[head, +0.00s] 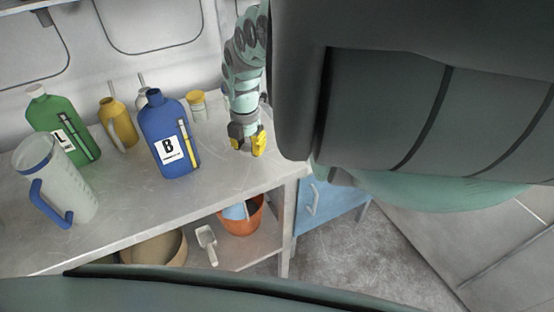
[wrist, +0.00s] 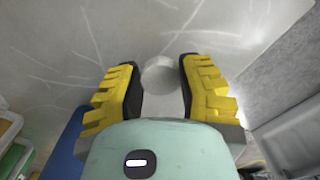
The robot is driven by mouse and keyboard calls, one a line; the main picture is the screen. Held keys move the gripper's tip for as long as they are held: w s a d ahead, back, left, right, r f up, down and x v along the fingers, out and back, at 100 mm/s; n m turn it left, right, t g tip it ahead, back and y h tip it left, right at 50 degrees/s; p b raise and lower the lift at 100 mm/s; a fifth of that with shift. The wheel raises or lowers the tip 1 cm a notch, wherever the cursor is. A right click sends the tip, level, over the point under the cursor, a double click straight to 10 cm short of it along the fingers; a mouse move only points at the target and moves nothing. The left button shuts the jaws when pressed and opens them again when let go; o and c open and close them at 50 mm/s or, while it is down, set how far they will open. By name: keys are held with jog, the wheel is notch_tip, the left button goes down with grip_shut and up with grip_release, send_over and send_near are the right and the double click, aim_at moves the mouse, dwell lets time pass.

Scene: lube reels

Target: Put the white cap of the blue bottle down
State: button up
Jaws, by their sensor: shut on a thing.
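The blue bottle (head: 168,135) stands upright on the metal bench, with a "B" label and no white cap on its neck. My gripper (head: 247,146) is to the right of the bottle, pointing down low over the bench near its right end. In the wrist view my gripper (wrist: 160,85) has its yellow-and-black fingers around the round white cap (wrist: 159,74), shut on it. I cannot tell whether the cap touches the bench top. Part of the blue bottle (wrist: 68,148) shows at the lower left of the wrist view.
The bench top (head: 110,205) is clear in front of the blue bottle. A green bottle (head: 62,125), a clear jug (head: 62,180), a yellow can (head: 118,122) and a yellow-lidded jar (head: 197,105) stand on it. An orange bucket (head: 242,218) is on the shelf below.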

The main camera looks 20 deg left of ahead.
aim_at(249, 146)
jog(key=shift+f, duration=1.1)
jog(key=shift+f, duration=0.1)
jog(key=shift+f, duration=0.15)
jog(key=o, duration=1)
notch_tip(249, 146, up, 12)
jog(key=shift+w+d+f+p, duration=0.1)
jog(key=shift+w+p, duration=0.05)
jog(key=shift+p, duration=0.5)
jog(key=shift+r, duration=0.35)
